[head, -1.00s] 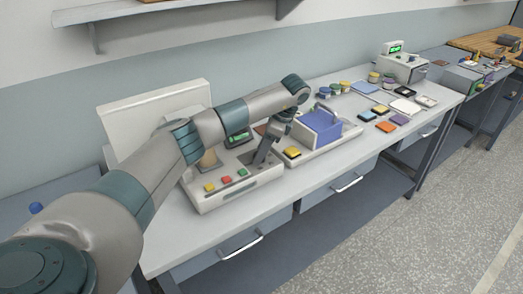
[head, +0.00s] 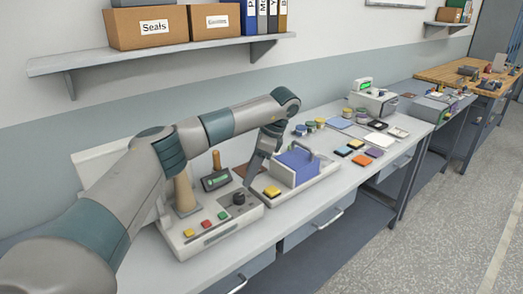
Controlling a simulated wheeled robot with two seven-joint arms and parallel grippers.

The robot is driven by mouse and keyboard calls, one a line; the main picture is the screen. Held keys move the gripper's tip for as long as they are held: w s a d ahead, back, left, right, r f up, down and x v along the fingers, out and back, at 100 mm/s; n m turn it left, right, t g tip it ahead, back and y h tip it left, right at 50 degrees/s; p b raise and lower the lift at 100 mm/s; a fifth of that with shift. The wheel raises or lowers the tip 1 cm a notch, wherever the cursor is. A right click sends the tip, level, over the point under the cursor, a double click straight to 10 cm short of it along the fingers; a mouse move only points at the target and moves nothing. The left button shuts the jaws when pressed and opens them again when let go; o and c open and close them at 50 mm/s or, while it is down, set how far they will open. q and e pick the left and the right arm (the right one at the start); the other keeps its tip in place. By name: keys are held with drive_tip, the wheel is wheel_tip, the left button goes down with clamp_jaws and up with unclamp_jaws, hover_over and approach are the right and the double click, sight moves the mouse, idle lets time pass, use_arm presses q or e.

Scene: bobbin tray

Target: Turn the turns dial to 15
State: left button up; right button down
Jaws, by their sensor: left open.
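The turns dial appears to be the dark round knob (head: 239,198) on top of the light grey winding machine (head: 214,243), at its right end. The setting it points to is too small to read. A small dark display with a green readout (head: 215,181) sits behind the dial; its digits are not legible. My left gripper (head: 250,178) is open and points down, just above and behind the dial to its right, apart from it and empty as far as I can see. My right gripper is not in view.
Yellow, red and green buttons (head: 205,224) line the machine's front. A tray with a blue block (head: 297,166) and a yellow pad (head: 272,192) stands close on the right. Coloured pads and jars lie farther along the bench. A shelf (head: 160,57) with boxes hangs above.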

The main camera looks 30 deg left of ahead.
use_arm(q)
drive_tip(key=v, duration=0.8)
drive_tip(key=shift+b, duration=0.3)
